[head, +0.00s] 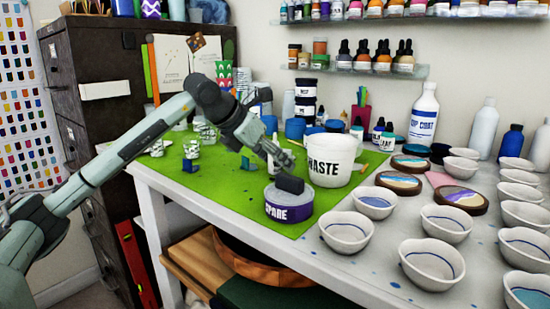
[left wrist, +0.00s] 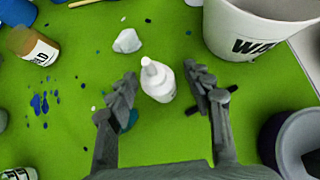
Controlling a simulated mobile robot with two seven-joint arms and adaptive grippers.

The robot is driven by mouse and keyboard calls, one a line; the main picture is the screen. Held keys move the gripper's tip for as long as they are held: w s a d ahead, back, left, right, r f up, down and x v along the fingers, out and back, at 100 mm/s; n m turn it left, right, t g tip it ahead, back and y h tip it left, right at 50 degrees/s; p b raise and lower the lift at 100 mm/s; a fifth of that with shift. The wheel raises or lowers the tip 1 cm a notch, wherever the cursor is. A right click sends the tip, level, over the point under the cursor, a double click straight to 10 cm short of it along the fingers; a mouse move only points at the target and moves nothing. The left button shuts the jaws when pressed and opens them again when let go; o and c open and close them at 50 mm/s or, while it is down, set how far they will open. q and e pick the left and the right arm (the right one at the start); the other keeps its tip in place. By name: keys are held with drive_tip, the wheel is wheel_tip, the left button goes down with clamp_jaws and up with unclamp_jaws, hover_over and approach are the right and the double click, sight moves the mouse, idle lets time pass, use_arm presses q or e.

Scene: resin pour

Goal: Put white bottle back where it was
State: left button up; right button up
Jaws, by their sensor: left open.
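A small white bottle (left wrist: 158,84) with a pointed nozzle stands on the green mat (left wrist: 75,135) in the left wrist view. My left gripper (left wrist: 160,76) is open, with one finger on each side of the bottle and a gap to each. In the head view my left gripper (head: 282,160) reaches low over the mat, between the SPARE tub (head: 288,207) and the WASTE bucket (head: 332,160). My right gripper is in neither view.
The WASTE bucket (left wrist: 255,38) and SPARE tub (left wrist: 277,135) stand close on the right in the wrist view. An amber bottle (left wrist: 33,45) is at the left. Several white bowls (head: 346,232) fill the table's right side. A large TOP COAT bottle (head: 422,118) stands at the back.

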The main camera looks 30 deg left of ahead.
use_arm(q)
drive_tip(key=shift+c, duration=0.2)
drive_tip(key=c, duration=1.1)
